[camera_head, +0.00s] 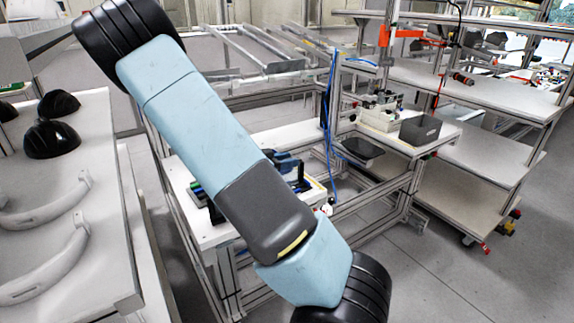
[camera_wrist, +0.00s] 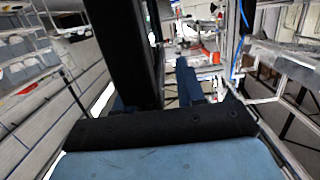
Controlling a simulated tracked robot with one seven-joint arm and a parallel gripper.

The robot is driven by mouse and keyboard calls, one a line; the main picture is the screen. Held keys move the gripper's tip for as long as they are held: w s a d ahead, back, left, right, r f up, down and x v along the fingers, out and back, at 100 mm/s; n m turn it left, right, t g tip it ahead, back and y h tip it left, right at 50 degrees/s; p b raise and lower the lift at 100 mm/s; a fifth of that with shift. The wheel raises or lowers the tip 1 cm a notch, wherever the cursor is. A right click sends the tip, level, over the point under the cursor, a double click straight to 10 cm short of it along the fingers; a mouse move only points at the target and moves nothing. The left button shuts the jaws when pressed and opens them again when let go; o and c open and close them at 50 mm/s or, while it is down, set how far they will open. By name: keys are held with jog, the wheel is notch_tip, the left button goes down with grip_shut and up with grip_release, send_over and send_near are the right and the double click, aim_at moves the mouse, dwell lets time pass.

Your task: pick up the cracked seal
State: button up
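I cannot pick out a cracked seal in either view. Two pale curved strips, a far one (camera_head: 45,205) and a near one (camera_head: 48,268), lie on the white table (camera_head: 98,180) at the left of the head view; I see no clear crack in them. My gripper (camera_wrist: 160,75) shows in the wrist view as a blue and black body with two separated fingers, the left one largely behind a tall dark bar. Nothing shows held between them. The head view shows my arm across the middle but not my gripper's fingers.
Black helmet shells (camera_head: 50,138) sit on the left table's far part. Behind my arm stands a white bench (camera_head: 225,232) with a dark fixture. A grey bin (camera_head: 420,130) stands on a bench further right, near shelving (camera_head: 490,85). Open floor (camera_head: 460,270) lies at lower right.

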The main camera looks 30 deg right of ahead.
grip_shut()
dwell(0.3)
jog(key=shift+r, duration=0.55)
notch_tip(320, 180, up, 2)
jog(key=shift+r, duration=0.15)
jog(key=s+r, duration=0.9)
jog(key=s, duration=0.5)
jog(key=shift+r, duration=0.3)
